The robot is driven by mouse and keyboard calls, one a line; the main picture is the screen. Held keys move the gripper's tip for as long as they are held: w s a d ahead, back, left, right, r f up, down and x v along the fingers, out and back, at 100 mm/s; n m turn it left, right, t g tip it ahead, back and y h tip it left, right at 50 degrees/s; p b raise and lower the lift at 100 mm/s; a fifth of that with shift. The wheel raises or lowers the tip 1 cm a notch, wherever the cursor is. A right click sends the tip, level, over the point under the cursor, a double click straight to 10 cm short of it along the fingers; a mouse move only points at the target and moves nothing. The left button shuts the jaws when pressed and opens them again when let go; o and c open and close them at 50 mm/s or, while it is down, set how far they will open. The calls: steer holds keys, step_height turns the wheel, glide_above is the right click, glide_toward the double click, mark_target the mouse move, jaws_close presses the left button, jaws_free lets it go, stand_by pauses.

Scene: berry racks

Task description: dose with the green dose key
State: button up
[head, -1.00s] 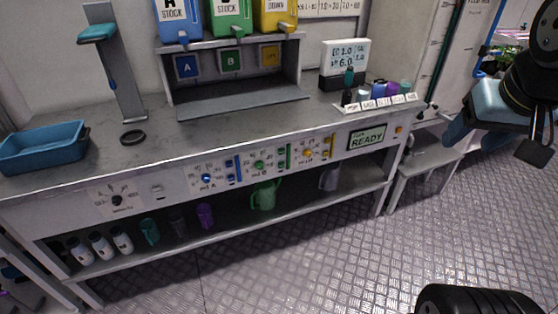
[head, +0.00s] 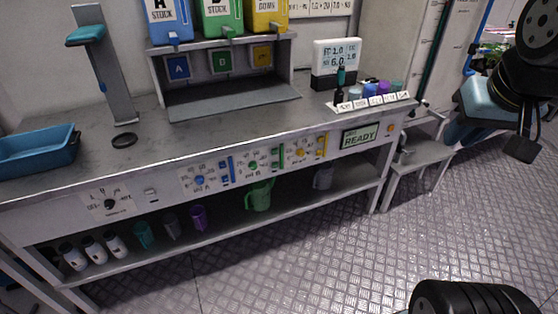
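The dosing panel on the bench front has blue, green and yellow sections. The green section holds a round green knob (head: 253,166) and an upright green bar (head: 275,158), likely the dose key; its label is too small to read. A display (head: 360,135) right of the panel reads READY. The green B stock container (head: 222,17) stands on the shelf above. My gripper (head: 522,150) hangs at the upper right, over the floor and well apart from the panel. Its fingers are small and dark, so I cannot tell whether it is open.
A blue tray (head: 38,158) and a black ring (head: 124,140) lie on the bench top. A green jug (head: 259,196) and several bottles and cups stand on the lower shelf. A low side table (head: 418,153) stands right of the bench. The metal floor in front is clear.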

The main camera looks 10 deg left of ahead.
jaws_close()
stand_by(1.1)
